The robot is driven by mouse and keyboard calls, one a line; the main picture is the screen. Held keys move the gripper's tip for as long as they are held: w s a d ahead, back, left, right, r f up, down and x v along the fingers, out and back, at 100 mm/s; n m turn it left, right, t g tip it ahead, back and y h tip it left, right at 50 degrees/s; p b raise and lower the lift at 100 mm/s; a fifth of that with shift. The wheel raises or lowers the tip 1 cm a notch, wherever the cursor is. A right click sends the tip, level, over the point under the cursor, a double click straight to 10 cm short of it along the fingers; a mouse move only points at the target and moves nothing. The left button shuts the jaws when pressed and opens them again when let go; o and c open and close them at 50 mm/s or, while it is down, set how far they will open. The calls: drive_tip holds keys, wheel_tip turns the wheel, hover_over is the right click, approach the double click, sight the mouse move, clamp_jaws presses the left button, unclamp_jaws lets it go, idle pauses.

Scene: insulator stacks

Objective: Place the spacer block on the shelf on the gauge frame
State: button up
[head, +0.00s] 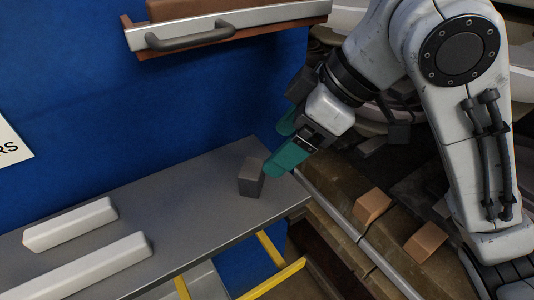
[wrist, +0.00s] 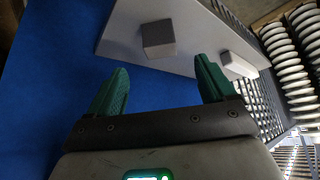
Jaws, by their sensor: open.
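A small dark grey block (head: 251,177), which looks like the spacer block, stands on the grey shelf (head: 190,218) near its right end. In the wrist view the block (wrist: 158,39) is beyond my fingertips and between their lines. My gripper (head: 285,140) has teal fingers, is open and empty, and hangs just above and right of the block, apart from it. The open fingers also show in the wrist view (wrist: 160,78). I cannot tell for certain which structure is the gauge frame; a light bar with a dark handle (head: 190,36) on a brown ledge is high on the wall.
Two long white bars (head: 70,224) (head: 92,266) lie on the shelf's left part. A blue wall (head: 150,110) stands behind. Two orange-brown blocks (head: 372,206) (head: 426,242) lie on a brown surface at right. Yellow rails (head: 272,279) are below the shelf. The shelf's middle is clear.

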drive_tip(key=shift+v, duration=1.2)
